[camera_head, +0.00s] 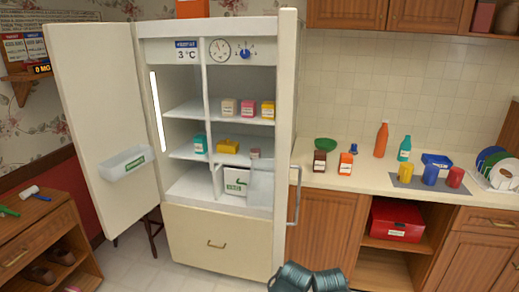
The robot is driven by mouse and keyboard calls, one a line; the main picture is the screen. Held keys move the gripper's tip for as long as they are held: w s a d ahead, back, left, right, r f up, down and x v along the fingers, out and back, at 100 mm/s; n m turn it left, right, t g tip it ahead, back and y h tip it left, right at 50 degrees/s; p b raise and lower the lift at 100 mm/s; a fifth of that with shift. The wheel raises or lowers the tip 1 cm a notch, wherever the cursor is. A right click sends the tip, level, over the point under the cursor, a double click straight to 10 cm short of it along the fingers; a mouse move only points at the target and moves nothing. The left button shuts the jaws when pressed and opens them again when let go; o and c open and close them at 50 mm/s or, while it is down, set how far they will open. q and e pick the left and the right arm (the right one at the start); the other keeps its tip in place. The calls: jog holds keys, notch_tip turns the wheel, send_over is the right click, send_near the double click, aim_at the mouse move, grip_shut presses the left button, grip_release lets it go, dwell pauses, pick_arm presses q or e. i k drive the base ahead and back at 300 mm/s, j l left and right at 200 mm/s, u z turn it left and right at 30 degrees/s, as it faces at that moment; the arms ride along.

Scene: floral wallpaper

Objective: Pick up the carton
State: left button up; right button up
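Several small cartons stand in the open white fridge (287,120). On the upper shelf are a beige carton (229,107), a pink one (248,108) and a yellow one (267,110). On the shelf below are a teal carton (200,145) and a low yellow box (227,146). A small pinkish item (255,153) and a white box with a green mark (235,181) sit lower, partly behind a clear panel (261,185). A brown carton (319,163) and an orange carton (345,164) stand on the counter.
The fridge door (92,100) stands open to the left, with a bin (122,164) on it. The counter (372,178) holds bottles, cups and a dish rack. A wooden cabinet (50,232) stands at lower left. Some floor (150,270) is clear before the fridge.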

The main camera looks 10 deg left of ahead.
aim_at(320, 157)
jog(key=u, duration=0.65)
jog(key=i+l+u, duration=0.15)
jog(key=l+u, duration=0.3)
jog(key=i+l+u, duration=0.1)
jog(key=l+u, duration=0.85)
jog(key=l, duration=0.55)
jog(key=k+l, duration=0.15)
jog(key=l, duration=0.55)
jog(key=l+u, duration=0.15)
jog(key=l, duration=0.5)
jog(key=k+l, duration=0.15)
jog(key=l, duration=0.5)
jog(key=l+u, duration=0.05)
